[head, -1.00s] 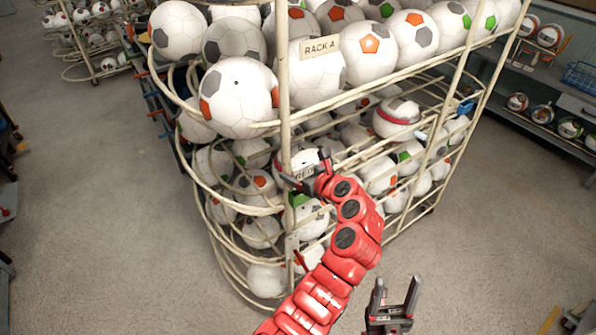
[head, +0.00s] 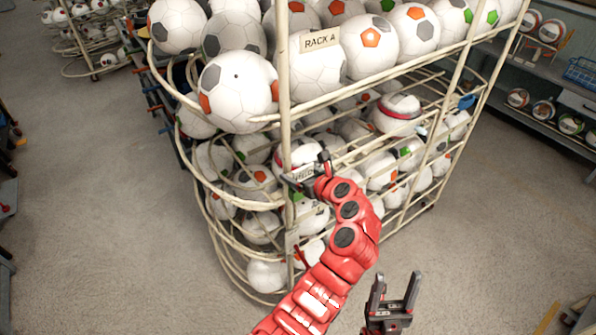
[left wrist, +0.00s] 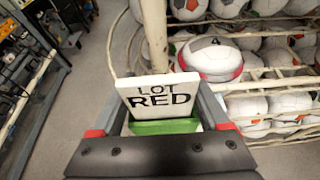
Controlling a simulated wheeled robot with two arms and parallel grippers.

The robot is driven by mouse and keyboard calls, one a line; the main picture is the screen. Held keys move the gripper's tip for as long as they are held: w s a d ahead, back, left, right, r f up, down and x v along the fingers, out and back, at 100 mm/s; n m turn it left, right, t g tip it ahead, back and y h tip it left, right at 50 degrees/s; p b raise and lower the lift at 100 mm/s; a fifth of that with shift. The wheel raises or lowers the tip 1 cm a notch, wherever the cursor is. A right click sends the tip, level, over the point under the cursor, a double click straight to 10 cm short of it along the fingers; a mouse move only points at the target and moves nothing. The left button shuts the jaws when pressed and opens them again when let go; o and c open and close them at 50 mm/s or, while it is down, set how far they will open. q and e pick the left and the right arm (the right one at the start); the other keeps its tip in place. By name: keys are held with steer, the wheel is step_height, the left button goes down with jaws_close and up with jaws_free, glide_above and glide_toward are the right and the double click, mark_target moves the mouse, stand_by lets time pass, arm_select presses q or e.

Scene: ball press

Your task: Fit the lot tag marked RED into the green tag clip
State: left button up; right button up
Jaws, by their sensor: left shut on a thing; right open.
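The white lot tag marked RED (left wrist: 160,97) stands tilted between the two fingers of my left gripper (left wrist: 165,104) in the left wrist view. The green tag clip (left wrist: 164,127) shows just below the tag, also between the fingers. The tag's lower edge meets the green in the picture, but I cannot tell whether it sits in the clip's slot. In the head view my left gripper (head: 304,173) is shut on the tag beside the rack's front upright. My right gripper (head: 394,303) is open and empty, low and apart from the rack.
The cream wire rack (head: 283,85) holds many footballs on several levels and bears a RACK A sign (head: 318,40). Its upright (left wrist: 155,35) stands close behind the tag. A ball with a red band (left wrist: 210,62) lies behind it. Grey floor (head: 480,220) is clear on the right.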

arm_select(q)
steer(key=shift+f, duration=0.6)
steer(key=o, duration=1.2)
steer(key=shift+s, duration=0.1)
